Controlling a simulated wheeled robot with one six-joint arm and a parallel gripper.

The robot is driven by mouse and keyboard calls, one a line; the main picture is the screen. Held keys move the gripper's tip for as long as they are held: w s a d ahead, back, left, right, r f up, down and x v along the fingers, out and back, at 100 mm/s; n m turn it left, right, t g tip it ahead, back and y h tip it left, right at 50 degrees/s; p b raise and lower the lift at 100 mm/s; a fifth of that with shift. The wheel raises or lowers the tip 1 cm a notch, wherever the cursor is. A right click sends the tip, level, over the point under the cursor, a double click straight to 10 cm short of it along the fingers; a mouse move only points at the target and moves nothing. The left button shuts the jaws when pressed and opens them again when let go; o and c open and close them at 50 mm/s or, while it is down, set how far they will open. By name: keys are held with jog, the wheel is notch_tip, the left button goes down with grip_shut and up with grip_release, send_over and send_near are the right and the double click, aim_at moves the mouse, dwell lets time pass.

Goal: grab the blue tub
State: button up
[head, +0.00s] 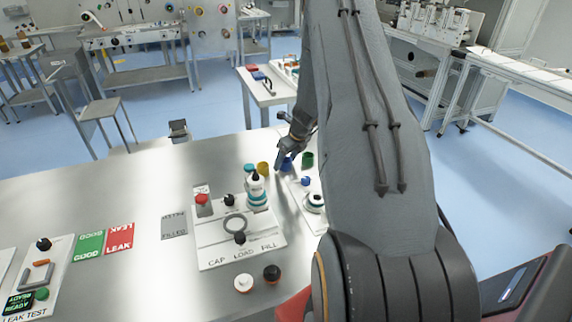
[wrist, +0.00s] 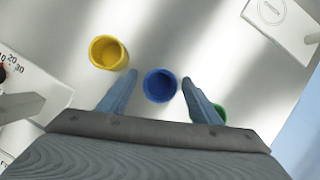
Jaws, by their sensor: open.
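The blue tub (wrist: 160,85) is a small round open container standing on the steel table. In the wrist view it lies between and just beyond the fingertips of my gripper (wrist: 158,82), which is open and empty. In the head view the blue tub (head: 286,163) shows partly, next to my gripper (head: 280,158). I cannot tell from these views how high the fingers are above the table.
A yellow tub (wrist: 108,52) stands left of the blue tub, close to my left finger. A green tub (head: 308,159) stands on the right, partly hidden behind my right finger in the wrist view. The cap-load-fill station (head: 215,255) with a white bottle (head: 257,190) is nearby.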

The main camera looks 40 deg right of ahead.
jog(key=shift+w+f, duration=0.1)
jog(key=shift+f, duration=0.05)
jog(key=c, duration=1.1)
